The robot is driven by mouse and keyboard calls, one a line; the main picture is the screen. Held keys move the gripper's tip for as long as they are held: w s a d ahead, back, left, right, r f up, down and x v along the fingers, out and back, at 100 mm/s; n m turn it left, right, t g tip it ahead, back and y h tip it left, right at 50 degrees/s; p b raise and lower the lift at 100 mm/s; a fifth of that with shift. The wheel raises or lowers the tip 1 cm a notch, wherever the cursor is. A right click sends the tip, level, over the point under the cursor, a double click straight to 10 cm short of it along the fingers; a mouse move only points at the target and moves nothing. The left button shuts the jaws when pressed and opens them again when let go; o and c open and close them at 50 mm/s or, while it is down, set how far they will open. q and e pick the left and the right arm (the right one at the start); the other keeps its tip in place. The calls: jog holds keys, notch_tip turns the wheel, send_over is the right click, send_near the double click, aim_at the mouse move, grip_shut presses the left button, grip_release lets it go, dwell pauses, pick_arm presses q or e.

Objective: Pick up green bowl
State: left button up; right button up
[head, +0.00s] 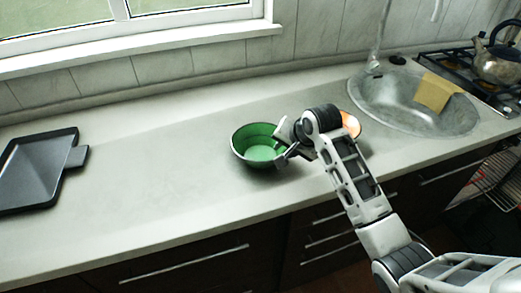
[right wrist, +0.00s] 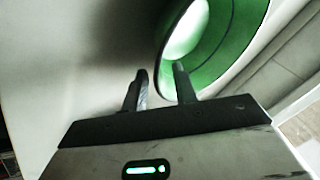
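The green bowl (head: 258,146) stands upright on the counter, green inside with a dark rim. My right gripper (head: 287,141) is at the bowl's right side, and the wrist hides part of that side. In the right wrist view the bowl (right wrist: 235,40) fills the upper right. There the right gripper's two fingers (right wrist: 160,85) stand apart, with a gap between them. One finger overlaps the green inside and the other is outside the rim, so the bowl's edge shows between them. I cannot tell whether either finger touches it. My left gripper is not in view.
An orange object (head: 351,124), perhaps a bowl, is partly hidden behind my right arm. A sink (head: 385,112) with a yellow cloth (head: 434,91) is to the right. A kettle (head: 497,62) stands on the stove. A dark tray (head: 38,172) lies far left. The counter between tray and bowl is clear.

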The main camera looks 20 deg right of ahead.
grip_shut()
jog(key=shift+r, duration=0.15)
